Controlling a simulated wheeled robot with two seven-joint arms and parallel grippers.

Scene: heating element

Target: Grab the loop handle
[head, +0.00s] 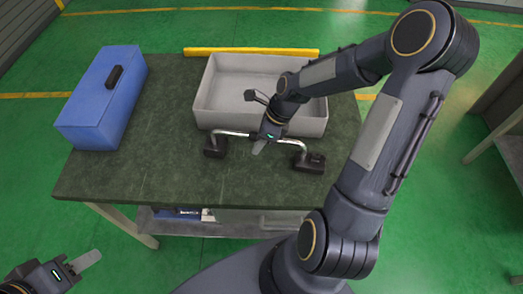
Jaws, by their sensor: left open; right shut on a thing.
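The loop handle (233,133) is a shiny metal bar with a dark block at each end, the left one (215,147) and the right one (309,162). It lies across the front of the grey tray above the dark green table. My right gripper (264,143) is shut on the bar near its middle and partly hides it. Whether the blocks touch the table I cannot tell. My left gripper (86,262) is open and empty at the lower left, off the table's front edge and far from the handle.
The grey tray (215,116) stands right behind the handle. A blue box (98,110) with a black handle is at the table's left. A yellow bar (250,51) lies along the back. The table (150,172) is clear at front left. A shelf sits below.

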